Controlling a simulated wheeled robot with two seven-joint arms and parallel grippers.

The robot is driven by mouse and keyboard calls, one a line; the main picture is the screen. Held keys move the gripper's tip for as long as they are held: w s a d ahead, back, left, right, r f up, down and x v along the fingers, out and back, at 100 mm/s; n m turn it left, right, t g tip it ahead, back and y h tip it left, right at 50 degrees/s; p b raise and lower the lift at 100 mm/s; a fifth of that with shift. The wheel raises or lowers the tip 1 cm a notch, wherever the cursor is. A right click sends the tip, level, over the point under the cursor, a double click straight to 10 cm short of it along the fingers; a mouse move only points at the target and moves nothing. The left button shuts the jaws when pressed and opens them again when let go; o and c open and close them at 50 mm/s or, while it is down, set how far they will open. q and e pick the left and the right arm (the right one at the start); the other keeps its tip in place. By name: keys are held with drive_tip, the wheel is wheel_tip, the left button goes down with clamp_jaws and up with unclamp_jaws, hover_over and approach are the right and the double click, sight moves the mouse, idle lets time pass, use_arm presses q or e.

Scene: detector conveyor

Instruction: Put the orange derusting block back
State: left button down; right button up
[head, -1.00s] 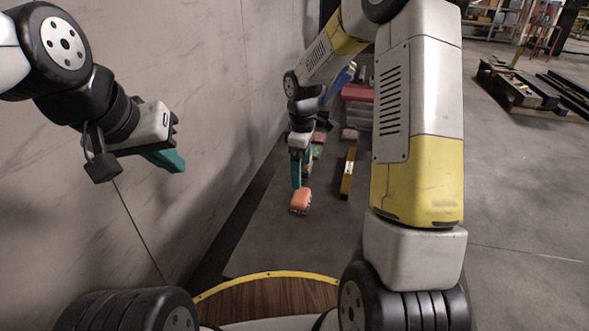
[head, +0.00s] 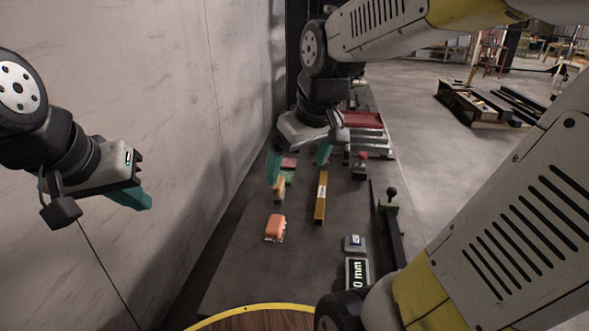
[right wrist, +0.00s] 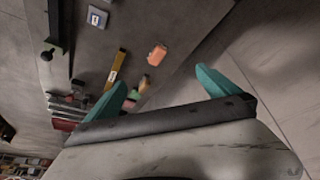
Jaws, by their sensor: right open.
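The orange derusting block (head: 275,228) lies on the dark grey surface, left of a yellow bar. It also shows in the right wrist view (right wrist: 157,54). My right gripper (head: 298,166) is open and empty, with its teal fingers spread, above and beyond the block. In the right wrist view the gripper (right wrist: 160,84) has nothing between its fingers, and the block is apart from them. My left gripper (head: 131,198) hangs by the wall at the left, away from the block. Its fingers are seen from the side, so its opening is unclear.
The yellow bar (head: 321,198) lies right of the block. Small tan (head: 279,188) and green (head: 288,177) blocks lie beyond it. A display (head: 356,274), a small blue-white box (head: 354,243) and a black-knobbed lever (head: 391,200) are to the right. The wall bounds the left.

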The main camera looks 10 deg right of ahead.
drive_tip(key=s+r+m+t+y, duration=0.1)
drive_tip(key=s+m+t, duration=0.1)
drive_tip(key=s, duration=0.5)
drive_tip(key=shift+s+r+m, duration=0.2)
drive_tip(key=shift+r+m, duration=0.05)
drive_tip(key=shift+m, duration=0.55)
